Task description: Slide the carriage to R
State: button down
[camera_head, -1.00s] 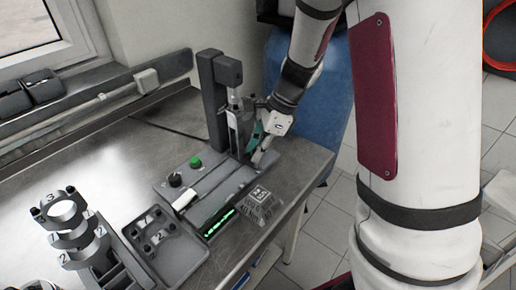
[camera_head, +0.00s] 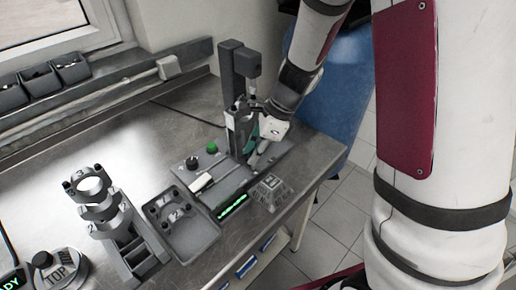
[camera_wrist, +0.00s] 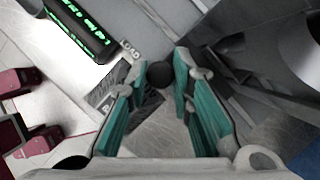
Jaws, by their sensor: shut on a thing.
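My gripper (camera_head: 262,143) is at the right side of the press fixture (camera_head: 238,75) in the head view. In the wrist view its teal fingers (camera_wrist: 170,80) are closed around a round black knob (camera_wrist: 156,75). The carriage (camera_head: 238,130) appears to be the grey piece with an upright metal part, in front of the press column, beside my gripper. Its lower edge is partly hidden.
A green display (camera_head: 233,206), a green button (camera_head: 212,147) and a black dial (camera_head: 192,162) are on the fixture base. A grey tray (camera_head: 190,235) and a stand with metal rings (camera_head: 98,210) stand left. Clear bench lies behind them.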

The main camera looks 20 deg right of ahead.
jog(key=c, duration=1.4)
grip_release()
jog(key=shift+c, duration=0.2)
jog(key=shift+r, duration=0.1)
jog(key=v, duration=1.2)
jog(key=s+r+n+t+h, duration=0.1)
jog(key=s+r+n, duration=0.2)
jog(key=s+n, duration=0.3)
jog(key=s+r+n+t+h, duration=0.1)
jog(key=s+r+n+h, duration=0.1)
jog(key=s+n, duration=0.4)
jog(key=s+d+r+n+t+h, duration=0.1)
jog(key=s+r+n, duration=0.3)
jog(key=s+n, duration=0.3)
jog(key=shift+r+n+t, duration=0.3)
jog(key=shift+n+t, duration=0.1)
jog(key=shift+n, duration=0.7)
